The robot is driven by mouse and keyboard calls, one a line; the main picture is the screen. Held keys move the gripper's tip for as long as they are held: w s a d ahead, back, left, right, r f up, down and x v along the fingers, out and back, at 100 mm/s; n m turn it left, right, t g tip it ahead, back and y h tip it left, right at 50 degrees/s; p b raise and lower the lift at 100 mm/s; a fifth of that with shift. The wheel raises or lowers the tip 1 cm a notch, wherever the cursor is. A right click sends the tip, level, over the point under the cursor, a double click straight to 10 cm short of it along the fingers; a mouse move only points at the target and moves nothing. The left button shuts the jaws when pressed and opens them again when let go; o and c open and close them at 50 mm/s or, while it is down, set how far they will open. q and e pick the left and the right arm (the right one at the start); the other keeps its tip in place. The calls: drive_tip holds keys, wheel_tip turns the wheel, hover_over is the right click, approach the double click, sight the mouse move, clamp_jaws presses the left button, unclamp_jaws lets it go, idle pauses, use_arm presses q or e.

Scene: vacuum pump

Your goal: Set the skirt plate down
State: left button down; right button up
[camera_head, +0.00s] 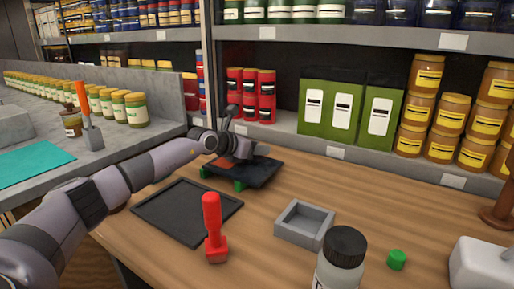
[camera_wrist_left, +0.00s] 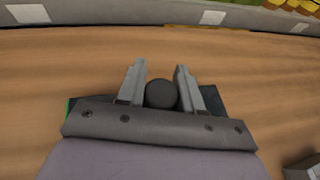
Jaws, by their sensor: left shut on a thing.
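The skirt plate looks to be the dark flat plate (camera_head: 258,176) on the far left part of the wooden table in the head view. Green pieces (camera_head: 239,186) show under its near edge, and a reddish patch shows on its left part. I cannot tell if it rests on the green pieces. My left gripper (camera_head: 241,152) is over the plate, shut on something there. In the left wrist view, a dark round knob (camera_wrist_left: 161,94) sits between the fingers (camera_wrist_left: 160,78), and part of the dark plate (camera_wrist_left: 222,100) shows beside them. My right gripper is not in view.
A black mat (camera_head: 188,212) lies in front of the plate. A red-handled tool (camera_head: 213,235), grey tray (camera_head: 304,224), black-lidded jar (camera_head: 342,262) and green cap (camera_head: 397,260) stand nearer. Shelves with green boxes (camera_head: 343,112) and jars border the back. Bare wood lies right of the plate.

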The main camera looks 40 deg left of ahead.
use_arm(q)
drive_tip(key=c, duration=0.7)
unclamp_jaws()
drive_tip(key=shift+c, duration=0.2)
drive_tip(key=shift+r, duration=0.1)
drive_tip(key=shift+s, duration=0.15)
wheel_tip(320, 180, up, 4)
drive_tip(key=b, duration=0.1)
hover_over(231, 166)
drive_tip(key=shift+v, duration=0.85)
drive_tip(key=shift+d, duration=0.1)
